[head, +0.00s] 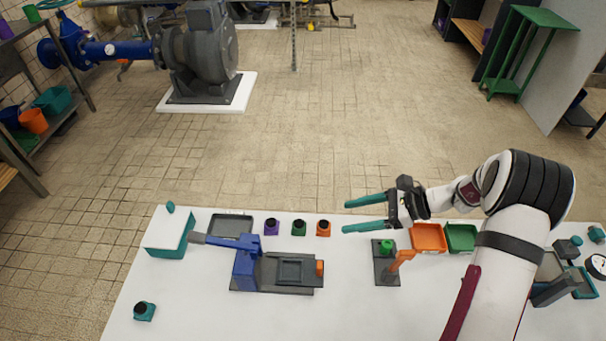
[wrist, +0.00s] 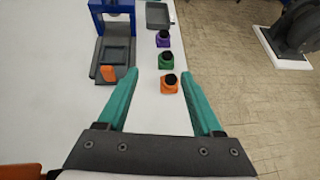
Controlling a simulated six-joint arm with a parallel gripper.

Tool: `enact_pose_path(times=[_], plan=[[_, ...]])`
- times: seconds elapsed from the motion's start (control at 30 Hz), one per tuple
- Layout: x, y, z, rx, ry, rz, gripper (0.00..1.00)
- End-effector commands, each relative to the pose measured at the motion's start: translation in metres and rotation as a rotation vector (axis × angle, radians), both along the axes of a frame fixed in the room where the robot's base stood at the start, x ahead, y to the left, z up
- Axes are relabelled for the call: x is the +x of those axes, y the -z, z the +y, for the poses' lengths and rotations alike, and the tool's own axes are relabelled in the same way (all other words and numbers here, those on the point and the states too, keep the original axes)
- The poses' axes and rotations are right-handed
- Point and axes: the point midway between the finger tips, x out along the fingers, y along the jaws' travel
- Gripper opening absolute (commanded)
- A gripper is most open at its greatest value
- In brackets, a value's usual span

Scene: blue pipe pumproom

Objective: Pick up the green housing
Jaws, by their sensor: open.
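The green housing (head: 299,229), with a black round top, stands near the far edge of the white table, between a purple housing (head: 271,227) and an orange housing (head: 323,229). In the wrist view the green housing (wrist: 166,62) stands beyond the orange one (wrist: 169,86). My gripper (head: 346,217) is open and empty, its teal fingers pointing left towards the row of housings. In the wrist view the fingertips (wrist: 158,74) lie on either side of the orange and green housings in the picture. No contact shows.
A blue press (head: 246,262) on a dark base stands in front of the row. A dark fixture (head: 386,268) with a green piece and orange lever is below my gripper. Orange (head: 428,237) and green (head: 461,237) trays are to the right. The table's front middle is clear.

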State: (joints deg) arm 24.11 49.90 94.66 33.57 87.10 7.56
Motion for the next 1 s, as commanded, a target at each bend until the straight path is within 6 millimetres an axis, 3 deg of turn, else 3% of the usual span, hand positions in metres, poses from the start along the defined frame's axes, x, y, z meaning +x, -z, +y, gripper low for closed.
enact_pose_path(times=[0.03,0.17,0.4,0.5,0.63,0.8,1.0], plan=[[0.007,0.013,-0.006,0.028,0.04,0.018,0.68],[0.016,0.029,-0.002,0.058,0.08,0.034,0.68],[0.026,0.061,0.057,0.056,0.076,0.034,0.68],[0.03,0.07,0.073,0.055,0.077,0.032,0.68],[0.032,0.077,0.087,0.054,0.076,0.032,0.68],[0.035,0.09,0.119,0.053,0.075,0.032,0.68],[0.038,0.096,0.129,0.05,0.079,0.031,0.68]])
